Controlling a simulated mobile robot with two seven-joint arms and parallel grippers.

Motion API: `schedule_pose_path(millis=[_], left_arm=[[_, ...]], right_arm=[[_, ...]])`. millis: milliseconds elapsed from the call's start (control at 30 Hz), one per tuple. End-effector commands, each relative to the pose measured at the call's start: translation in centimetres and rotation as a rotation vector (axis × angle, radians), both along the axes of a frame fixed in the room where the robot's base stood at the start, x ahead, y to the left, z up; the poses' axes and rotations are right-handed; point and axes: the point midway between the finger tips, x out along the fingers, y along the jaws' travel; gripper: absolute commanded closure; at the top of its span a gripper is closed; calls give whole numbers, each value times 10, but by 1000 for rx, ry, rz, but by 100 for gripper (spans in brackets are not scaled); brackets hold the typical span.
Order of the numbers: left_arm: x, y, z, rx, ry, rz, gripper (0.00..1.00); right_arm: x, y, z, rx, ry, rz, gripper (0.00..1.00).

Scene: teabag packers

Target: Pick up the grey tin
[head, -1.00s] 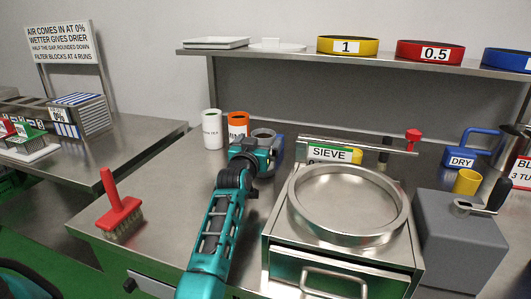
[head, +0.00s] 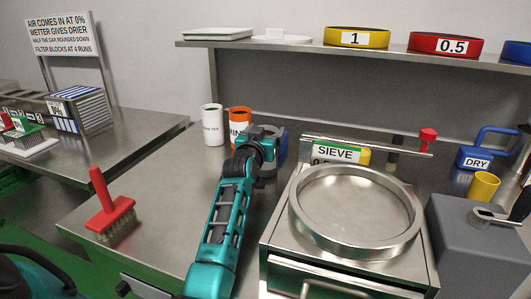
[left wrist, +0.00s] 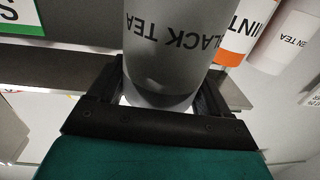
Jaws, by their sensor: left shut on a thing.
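The grey tin, marked BLACK TEA, fills the middle of the left wrist view (left wrist: 165,60) and appears upside down there. My left gripper (left wrist: 160,92) has its dark fingers on both sides of the tin and is shut on it. In the head view my left gripper (head: 265,143) is at the back of the steel bench, left of the sieve, and largely hides the tin. I cannot tell whether the tin's base touches the bench. My right gripper is not in view.
A white tin (head: 212,124) and an orange-and-white tin (head: 238,122) stand just left of my left gripper. A blue object (head: 282,148) is close on its right. The steel sieve (head: 356,215) stands at right, and a red brush (head: 108,208) at left. A shelf (head: 300,45) runs above.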

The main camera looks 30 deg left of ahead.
Motion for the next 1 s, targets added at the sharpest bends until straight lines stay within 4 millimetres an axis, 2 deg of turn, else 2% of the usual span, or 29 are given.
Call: schedule_pose_path(millis=[33,333,567,733,867,1000], left_arm=[[0,0,0,0,0,0,41],[0,0,0,0,0,0,70],[0,0,1,1,-2,0,70],[0,0,11,2,-4,0,70],[0,0,29,1,-6,0,70],[0,0,61,1,-7,0,70]], right_arm=[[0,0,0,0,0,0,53],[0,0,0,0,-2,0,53],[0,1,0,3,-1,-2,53],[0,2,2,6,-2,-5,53],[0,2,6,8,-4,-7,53],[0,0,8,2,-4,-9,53]])
